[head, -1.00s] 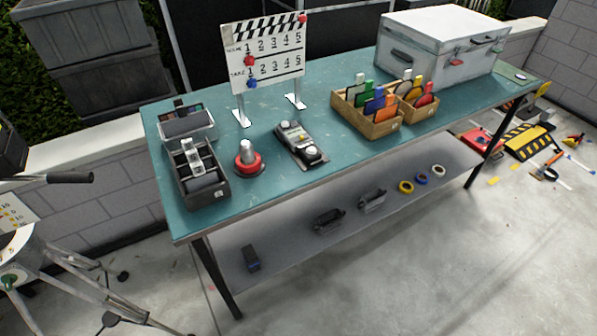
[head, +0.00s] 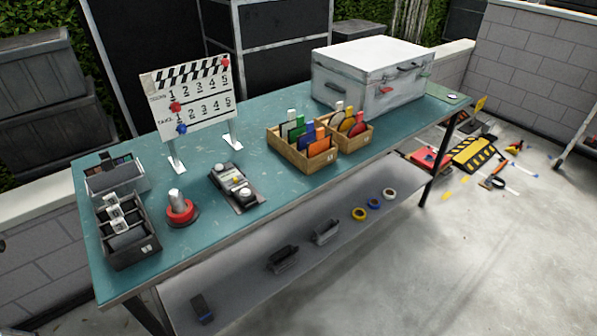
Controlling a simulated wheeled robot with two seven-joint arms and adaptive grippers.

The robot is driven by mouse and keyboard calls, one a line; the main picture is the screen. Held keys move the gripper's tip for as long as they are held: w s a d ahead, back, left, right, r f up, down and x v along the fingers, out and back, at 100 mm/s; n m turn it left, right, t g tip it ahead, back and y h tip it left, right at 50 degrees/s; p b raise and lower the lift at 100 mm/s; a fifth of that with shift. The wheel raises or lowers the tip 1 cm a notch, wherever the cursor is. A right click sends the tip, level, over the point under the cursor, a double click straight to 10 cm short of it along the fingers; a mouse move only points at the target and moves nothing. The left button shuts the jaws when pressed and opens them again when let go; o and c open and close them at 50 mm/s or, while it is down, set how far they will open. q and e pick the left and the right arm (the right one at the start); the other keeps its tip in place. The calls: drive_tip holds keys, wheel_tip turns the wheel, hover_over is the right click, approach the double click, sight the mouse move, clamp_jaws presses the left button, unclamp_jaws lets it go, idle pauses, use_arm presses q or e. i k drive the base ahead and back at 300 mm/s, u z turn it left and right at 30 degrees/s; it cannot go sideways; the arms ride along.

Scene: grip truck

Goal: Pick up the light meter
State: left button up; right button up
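Neither of my grippers is in view.
A clapperboard (head: 190,98) stands behind the device. Black bins (head: 130,246) stand at the left end, a wooden box of coloured cards (head: 290,156) at mid-table, and a silver case (head: 345,90) at the far right. The floor before the table is clear.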

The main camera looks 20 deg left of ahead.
sight(225, 178)
drive_tip(key=z, duration=0.35)
drive_tip(key=i, duration=1.2)
drive_tip(key=u, duration=0.65)
